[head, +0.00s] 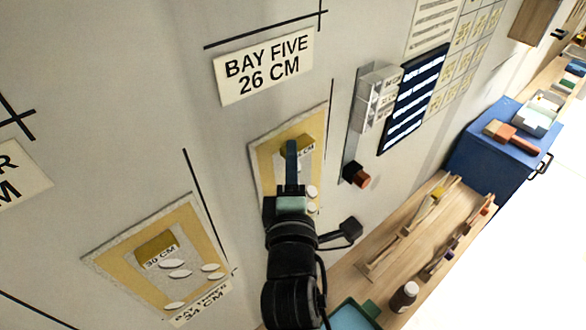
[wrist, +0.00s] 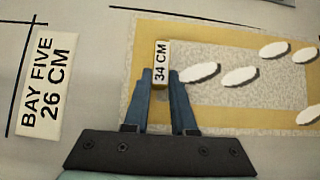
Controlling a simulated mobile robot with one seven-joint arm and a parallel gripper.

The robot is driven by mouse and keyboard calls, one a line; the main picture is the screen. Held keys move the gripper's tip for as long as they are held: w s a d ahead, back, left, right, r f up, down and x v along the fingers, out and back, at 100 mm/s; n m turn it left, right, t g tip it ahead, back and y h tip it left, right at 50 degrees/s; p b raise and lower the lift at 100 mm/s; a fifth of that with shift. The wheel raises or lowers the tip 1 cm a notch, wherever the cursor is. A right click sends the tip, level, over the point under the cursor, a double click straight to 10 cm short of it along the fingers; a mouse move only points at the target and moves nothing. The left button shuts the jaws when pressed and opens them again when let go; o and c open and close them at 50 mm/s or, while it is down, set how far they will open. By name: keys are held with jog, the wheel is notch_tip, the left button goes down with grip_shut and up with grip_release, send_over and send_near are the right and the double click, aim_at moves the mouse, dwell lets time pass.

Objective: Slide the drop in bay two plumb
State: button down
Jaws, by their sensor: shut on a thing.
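My gripper (head: 292,150) is shut on a small yellow block marked 34 CM (wrist: 162,62), with one finger on each side of it in the wrist view. The block sits on a drop (head: 261,168), a speckled grey sheet with a yellow frame pattern and white ovals. This drop lies against the wall below the BAY FIVE 26 CM sign (head: 264,67). A black line runs close by its right edge in the head view, and the drop looks tilted in the picture. My arm hides its lower part. No sign reading bay two is legible.
A second drop (head: 100,262) with a 30 CM block is at lower left, above a bay sign (head: 202,303) marked 34 CM. A wooden bench and blue cabinet (head: 490,150) lie further right.

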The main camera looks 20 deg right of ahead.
jog(key=shift+d+p, duration=0.3)
jog(key=shift+p, duration=0.45)
dwell(0.8)
jog(key=c, duration=0.7)
grip_release()
jog(key=shift+a, duration=0.1)
jog(key=shift+o, duration=0.2)
jog(key=b+v, duration=0.5)
jog(key=v, duration=0.7)
jog(key=w+a+r+m+t+y, duration=0.1)
jog(key=r+m+t, duration=0.15)
jog(key=r, duration=0.35)
jog(key=w+a+r+m+t, duration=0.1)
jog(key=w+a+r+m, duration=0.15)
jog(key=r, duration=0.35)
jog(key=w+a+r+m+t+y, duration=0.1)
jog(key=r+m+t, duration=0.15)
jog(key=r, duration=0.35)
jog(key=s+a+r+m+t+y, duration=0.2)
jog(key=r+m, duration=0.1)
jog(key=r, duration=0.6)
jog(key=s+a+r+m+t+y+b, duration=0.1)
jog(key=s+a+r+m+t+y, duration=0.1)
jog(key=r, duration=0.7)
jog(key=shift+s+a+r+m, duration=0.25)
jog(key=shift+s+a+m, duration=0.35)
jog(key=shift+a+m, duration=0.3)
